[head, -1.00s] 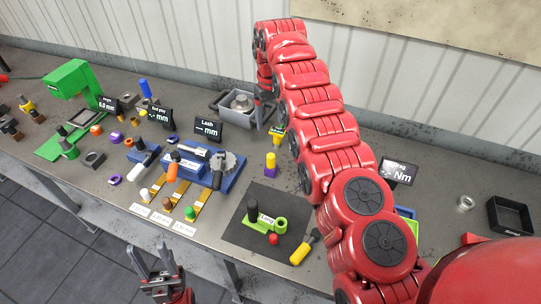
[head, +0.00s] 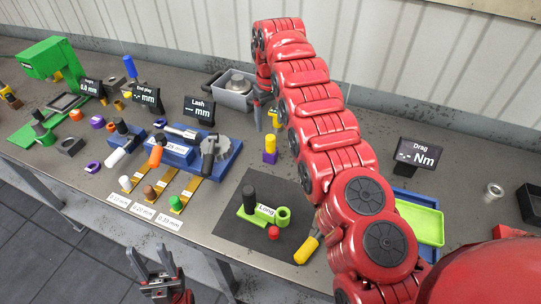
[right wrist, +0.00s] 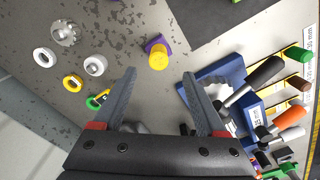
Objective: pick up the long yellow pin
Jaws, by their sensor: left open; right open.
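A yellow pin (head: 270,142) stands upright on a purple block (head: 270,157) in the middle of the bench; its length is hard to judge. The right wrist view shows its round yellow end (right wrist: 158,57) beyond and between my right fingertips, with purple beside it. My right gripper (right wrist: 158,80) is open and empty; in the head view its dark fingers (head: 263,106) are just behind the pin, apart from it. My left gripper (head: 155,265) is open and empty in front of the bench edge.
A green holder labelled "Long" (head: 262,214) lies on a dark mat (head: 236,232), with a yellow-handled tool (head: 306,250) beside it. A blue fixture (head: 228,150) stands left of the pin. A grey bin (head: 233,98) is behind. My right arm hides part of the bench.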

